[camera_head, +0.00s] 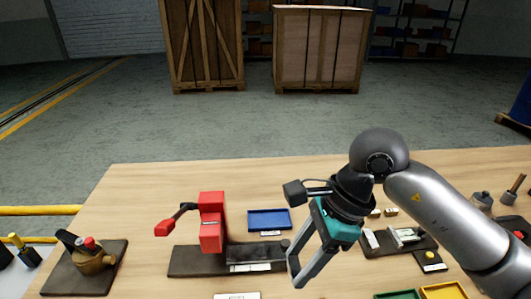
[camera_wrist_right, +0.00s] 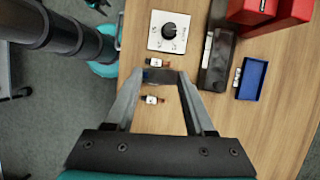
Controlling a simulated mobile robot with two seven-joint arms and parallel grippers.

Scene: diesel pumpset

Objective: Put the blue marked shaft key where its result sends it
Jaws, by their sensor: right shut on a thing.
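My right gripper (camera_head: 300,280) reaches down over the front of the wooden table in the head view. In the right wrist view its two fingers (camera_wrist_right: 162,78) are shut on a small dark grey shaft key (camera_wrist_right: 164,76) with a blue mark at its left end. The key is hidden in the head view. Two small pieces with brown ends and white labels, one (camera_wrist_right: 158,63) beyond the fingertips and one (camera_wrist_right: 152,99) between the fingers, lie below. A blue tray (camera_head: 269,220) stands behind the dark fixture. My left gripper is not in view.
A red lever press (camera_head: 211,222) stands on a dark base (camera_head: 190,262). A white dial plate (camera_wrist_right: 168,31) lies beyond the gripper. Green (camera_head: 398,295) and yellow (camera_head: 444,291) trays are at the front right. A brown pump (camera_head: 95,260) sits at left.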

